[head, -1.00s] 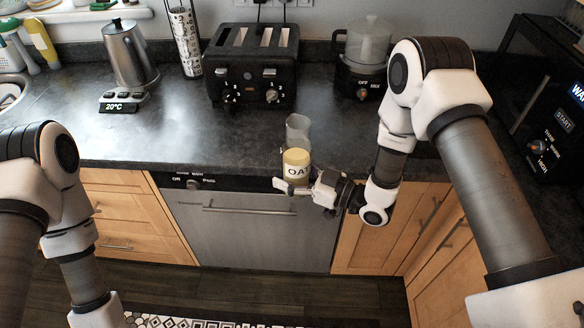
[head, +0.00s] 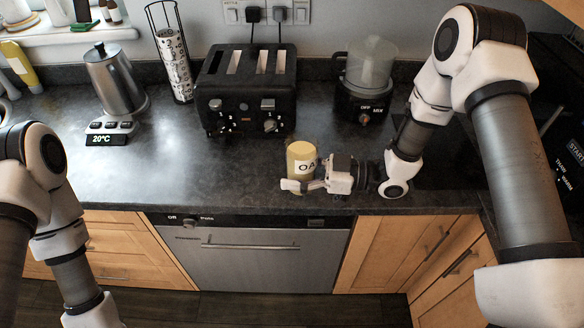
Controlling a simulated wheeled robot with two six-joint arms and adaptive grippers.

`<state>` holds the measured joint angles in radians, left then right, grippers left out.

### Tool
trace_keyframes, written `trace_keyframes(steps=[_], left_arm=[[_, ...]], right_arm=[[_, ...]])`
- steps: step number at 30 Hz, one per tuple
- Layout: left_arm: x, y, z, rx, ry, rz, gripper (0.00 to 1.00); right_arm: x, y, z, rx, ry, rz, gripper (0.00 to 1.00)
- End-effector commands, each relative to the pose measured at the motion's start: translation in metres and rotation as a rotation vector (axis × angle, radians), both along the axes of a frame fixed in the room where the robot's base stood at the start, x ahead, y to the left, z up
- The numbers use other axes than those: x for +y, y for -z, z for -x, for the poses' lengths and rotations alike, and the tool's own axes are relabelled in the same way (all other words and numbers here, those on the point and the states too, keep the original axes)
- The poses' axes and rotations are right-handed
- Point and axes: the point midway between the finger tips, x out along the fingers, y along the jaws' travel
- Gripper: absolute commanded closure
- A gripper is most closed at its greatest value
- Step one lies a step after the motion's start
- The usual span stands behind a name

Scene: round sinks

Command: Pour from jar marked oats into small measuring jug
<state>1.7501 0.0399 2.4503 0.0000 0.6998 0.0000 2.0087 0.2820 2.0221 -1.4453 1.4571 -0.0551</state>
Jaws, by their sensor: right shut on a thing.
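The jar marked oats (head: 301,155) is a yellowish cylinder with "OA" showing on its side. It is upright in the head view, near the counter's front edge. My right gripper (head: 303,186) is shut on the lower part of the jar, reaching in from the right. I cannot tell whether the jar touches the counter. The small measuring jug cannot be made out now; the jar seems to hide it. My left arm shows at the left, but its gripper is out of view.
A black toaster (head: 247,97) stands behind the jar, with a blender (head: 367,80) to its right. A kettle (head: 117,80) on its base and a tall wire rack (head: 174,62) stand to the left. The dark counter (head: 190,165) is clear left of the jar.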

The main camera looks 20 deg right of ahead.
Motion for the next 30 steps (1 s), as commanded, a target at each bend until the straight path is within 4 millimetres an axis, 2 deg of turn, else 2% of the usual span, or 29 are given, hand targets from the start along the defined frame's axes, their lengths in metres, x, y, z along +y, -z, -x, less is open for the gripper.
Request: trace_keyframes(steps=[4,12,23,30], left_arm=[[0.0,0.0,0.0,0.0,0.0,0.0,1.0],[0.0,0.0,0.0,0.0,0.0,0.0,1.0],[0.0,0.0,0.0,0.0,0.0,0.0,1.0],[0.0,0.0,0.0,0.0,0.0,0.0,1.0]], right_arm=[[0.005,0.009,-0.002,0.002,-0.001,0.002,0.87],[0.025,0.043,-0.005,0.003,-0.002,-0.002,0.87],[0.025,0.048,-0.006,0.013,0.0,-0.01,0.87],[0.024,0.066,-0.007,0.08,0.0,-0.047,0.87]])
